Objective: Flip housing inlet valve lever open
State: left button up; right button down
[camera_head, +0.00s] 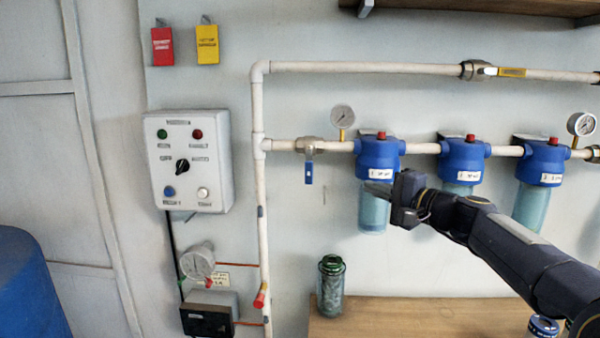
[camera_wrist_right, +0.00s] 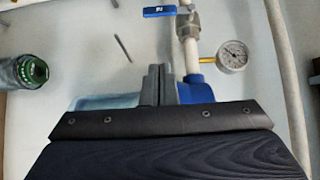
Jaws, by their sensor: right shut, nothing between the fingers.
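The housing inlet valve (camera_head: 309,146) sits on the lower horizontal pipe, left of the first filter housing. Its blue lever (camera_head: 309,172) hangs straight down, across the pipe's run. The lever also shows at the top of the right wrist view (camera_wrist_right: 160,12), beyond my fingertips and apart from them. My right gripper (camera_head: 378,190) is shut and empty in front of the clear bowl of the first blue filter housing (camera_head: 378,155), to the right of and slightly below the lever. Its closed fingers (camera_wrist_right: 158,85) show in the wrist view. My left gripper is not in view.
A pressure gauge (camera_head: 342,117) stands on the pipe between valve and housing. Two more housings (camera_head: 463,158) (camera_head: 541,162) follow at right. A yellow-lever valve (camera_head: 510,72) is on the upper pipe. A control box (camera_head: 189,160) is at left. A green-topped canister (camera_head: 331,285) stands on the bench (camera_head: 400,318).

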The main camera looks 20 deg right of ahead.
jog(key=shift+s+d+r, duration=0.1)
jog(key=shift+r, duration=0.05)
jog(key=p, duration=0.4)
send_near(309, 170)
jog(key=w+d, duration=0.3)
jog(key=w, duration=0.2)
jog(key=a, duration=0.1)
jog(key=w+a, duration=0.1)
jog(key=a+p, duration=0.1)
jog(key=shift+w+a+f, duration=0.1)
jog(key=shift+w+f, duration=0.2)
jog(key=shift+f, duration=0.1)
